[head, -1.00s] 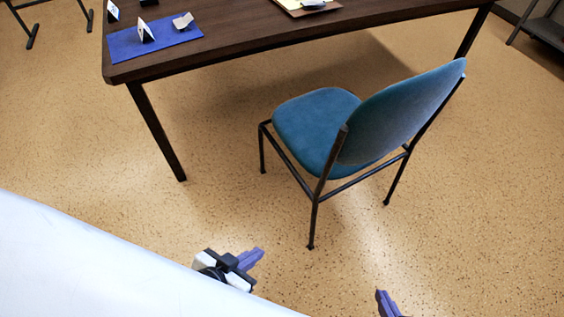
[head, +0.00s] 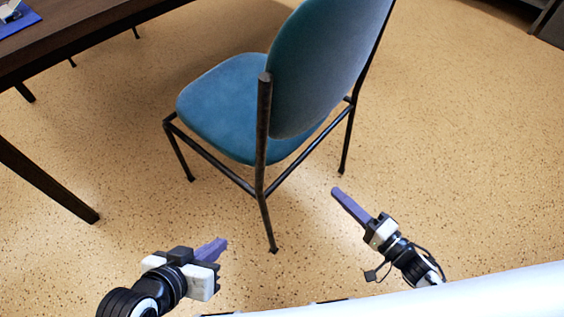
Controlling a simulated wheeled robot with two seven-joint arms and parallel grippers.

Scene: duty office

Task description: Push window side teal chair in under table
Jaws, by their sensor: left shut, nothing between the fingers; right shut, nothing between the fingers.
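The teal chair (head: 222,110) stands on the floor in the middle of the head view, its oval backrest (head: 325,70) toward me and its seat toward the dark table (head: 70,42) at the upper left. The chair stands out from the table, with floor showing between the seat and the table edge. My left gripper (head: 220,246) is shut and empty, low in front of the chair, left of its near leg. My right gripper (head: 338,193) is shut and empty, right of that leg and below the backrest. Both appear apart from the chair.
A table leg (head: 50,180) stands at the left. A blue mat (head: 14,22) with small items lies on the table's corner. Dark furniture (head: 548,22) is at the upper right. The speckled floor (head: 460,150) right of the chair is clear.

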